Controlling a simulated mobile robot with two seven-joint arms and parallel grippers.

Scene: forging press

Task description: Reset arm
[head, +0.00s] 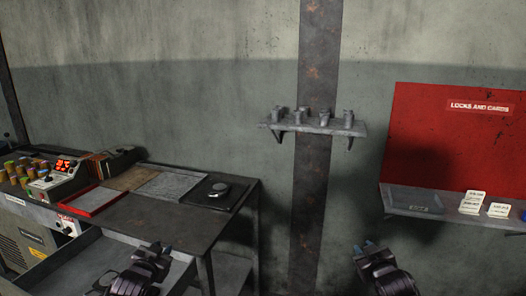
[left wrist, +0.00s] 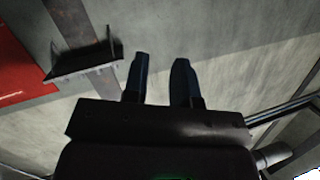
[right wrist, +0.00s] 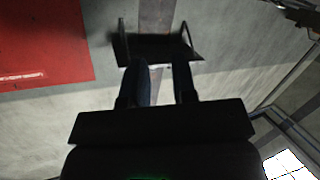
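My left gripper (head: 161,249) shows at the bottom of the head view, in front of the metal table. In the left wrist view its two dark fingers (left wrist: 161,70) stand apart with nothing between them. My right gripper (head: 370,248) shows at the lower right of the head view, below the wall shelf and left of the red board. In the right wrist view its fingers (right wrist: 161,72) are also apart and empty. Both grippers are clear of any object. The upper parts of both arms are out of view.
A metal table (head: 190,228) at left holds a control box (head: 65,180), several small cans, a red-edged tray (head: 92,203) and a black scale-like device (head: 219,194). A small wall shelf (head: 320,126) holds several metal pieces. A red board (head: 440,140) has a ledge with cards (head: 473,201).

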